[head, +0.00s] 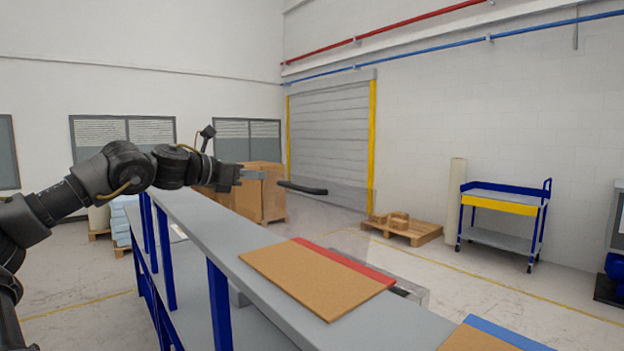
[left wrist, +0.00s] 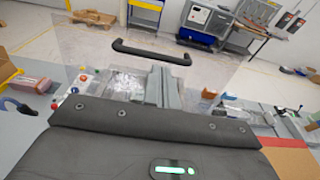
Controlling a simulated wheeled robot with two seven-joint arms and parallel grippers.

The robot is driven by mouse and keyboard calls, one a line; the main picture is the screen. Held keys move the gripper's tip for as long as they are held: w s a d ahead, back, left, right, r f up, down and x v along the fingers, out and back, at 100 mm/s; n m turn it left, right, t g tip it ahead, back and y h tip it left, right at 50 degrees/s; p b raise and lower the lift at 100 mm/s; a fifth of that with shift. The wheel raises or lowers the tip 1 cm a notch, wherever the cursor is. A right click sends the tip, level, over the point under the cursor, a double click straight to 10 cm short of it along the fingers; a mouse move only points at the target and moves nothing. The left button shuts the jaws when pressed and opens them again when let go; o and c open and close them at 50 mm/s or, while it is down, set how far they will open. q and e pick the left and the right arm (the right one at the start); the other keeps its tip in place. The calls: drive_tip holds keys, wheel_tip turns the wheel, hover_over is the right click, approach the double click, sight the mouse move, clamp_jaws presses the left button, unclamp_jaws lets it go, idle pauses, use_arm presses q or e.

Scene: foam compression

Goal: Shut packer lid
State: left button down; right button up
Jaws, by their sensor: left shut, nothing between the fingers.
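The packer lid is a clear panel with a black bar handle. In the head view the handle (head: 302,188) stands out to the right of my left gripper (head: 256,175), with a gap between them, and the faint panel (head: 345,197) extends beyond it. In the left wrist view the lid (left wrist: 215,72) stands raised, with its handle (left wrist: 150,52) near the top. My right gripper is out of view.
A long grey bench (head: 205,222) with blue legs crosses the foreground, bearing a brown sheet (head: 315,277) and a red sheet (head: 345,262). Cardboard boxes (head: 262,190), a pallet (head: 402,230) and a blue cart (head: 505,210) stand farther back. Open floor lies right of the bench.

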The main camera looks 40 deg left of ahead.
use_arm(q)
drive_tip(key=w+p, duration=0.1)
drive_tip(key=p, duration=0.9)
approach(310, 180)
drive_tip(key=w, duration=0.3)
drive_tip(key=shift+w+d+f+p, duration=0.1)
drive_tip(key=shift+w+p, duration=0.3)
drive_tip(key=shift+p, duration=0.1)
drive_tip(key=shift+w+d+f+p, duration=0.15)
drive_tip(key=shift+w+p, duration=0.2)
drive_tip(key=shift+p, duration=0.15)
drive_tip(key=shift+w+d+f+p, duration=0.1)
drive_tip(key=shift+w+f+p, duration=0.05)
drive_tip(key=shift+w+p, duration=0.4)
drive_tip(key=shift+w+f+p, duration=0.15)
drive_tip(key=shift+w+p, duration=0.25)
drive_tip(key=shift+w, duration=0.1)
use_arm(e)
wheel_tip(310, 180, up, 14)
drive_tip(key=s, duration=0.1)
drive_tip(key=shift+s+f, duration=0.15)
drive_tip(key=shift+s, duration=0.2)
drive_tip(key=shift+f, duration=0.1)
